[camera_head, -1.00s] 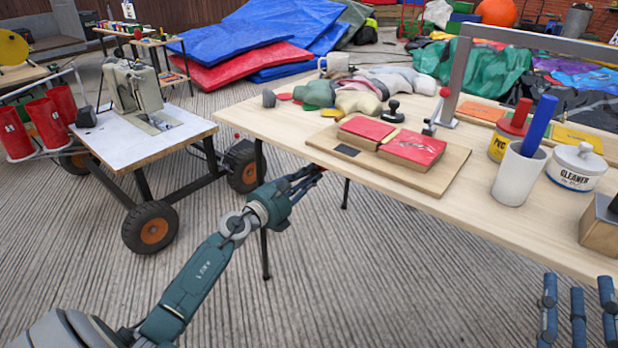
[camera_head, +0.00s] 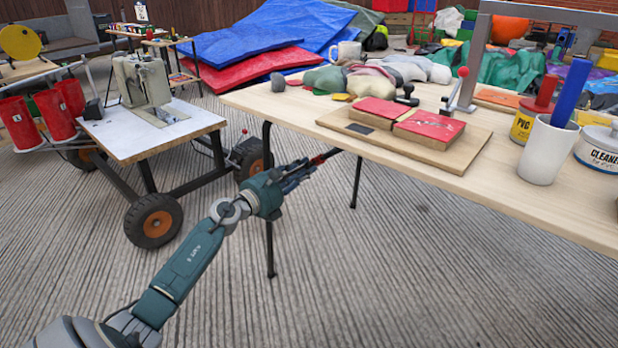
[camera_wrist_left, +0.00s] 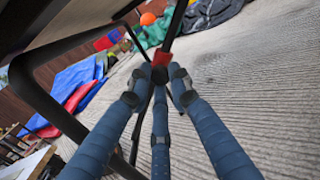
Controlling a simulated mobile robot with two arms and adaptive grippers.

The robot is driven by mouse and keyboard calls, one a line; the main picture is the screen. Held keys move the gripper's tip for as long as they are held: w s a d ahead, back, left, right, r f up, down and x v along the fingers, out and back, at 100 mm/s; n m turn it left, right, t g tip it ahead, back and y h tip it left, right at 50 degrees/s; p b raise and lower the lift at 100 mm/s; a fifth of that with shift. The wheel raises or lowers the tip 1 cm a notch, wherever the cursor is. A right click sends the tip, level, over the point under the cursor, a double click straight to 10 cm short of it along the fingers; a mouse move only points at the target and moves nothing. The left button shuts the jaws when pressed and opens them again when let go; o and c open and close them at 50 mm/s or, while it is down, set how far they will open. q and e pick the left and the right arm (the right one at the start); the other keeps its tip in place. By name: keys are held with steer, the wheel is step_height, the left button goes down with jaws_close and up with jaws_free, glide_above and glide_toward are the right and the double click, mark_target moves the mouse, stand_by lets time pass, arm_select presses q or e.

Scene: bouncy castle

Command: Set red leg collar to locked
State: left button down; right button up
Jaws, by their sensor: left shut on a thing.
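The red leg collar (camera_wrist_left: 162,59) sits on a dark bar under the workbench (camera_head: 420,182), between the fingertips of my left gripper (camera_wrist_left: 160,75) in the left wrist view. The fingers are closed in on it and partly cover it. In the head view my left gripper (camera_head: 303,172) reaches below the bench's front edge, with the red collar (camera_head: 319,160) at its tips. Whether the collar is locked cannot be told. My right gripper is out of view.
Thin black bench legs (camera_head: 269,230) stand beside my left arm. A wheeled cart (camera_head: 150,148) with a sewing machine is on the left. Pads on a board (camera_head: 466,156), a white cup (camera_head: 546,152) and cans stand on the bench. The ribbed floor in front is clear.

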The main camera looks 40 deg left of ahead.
arm_select(q)
steer(key=shift+a+f, duration=0.15)
steer(key=c, duration=1.9)
jaws_free()
steer(key=o, duration=0.3)
steer(key=shift+a+f, duration=0.1)
steer(key=shift+o, duration=0.2)
steer(key=shift+s, duration=0.15)
steer(key=s, duration=1.1)
steer(key=shift+s+a, duration=0.35)
steer(key=shift+a, duration=0.1)
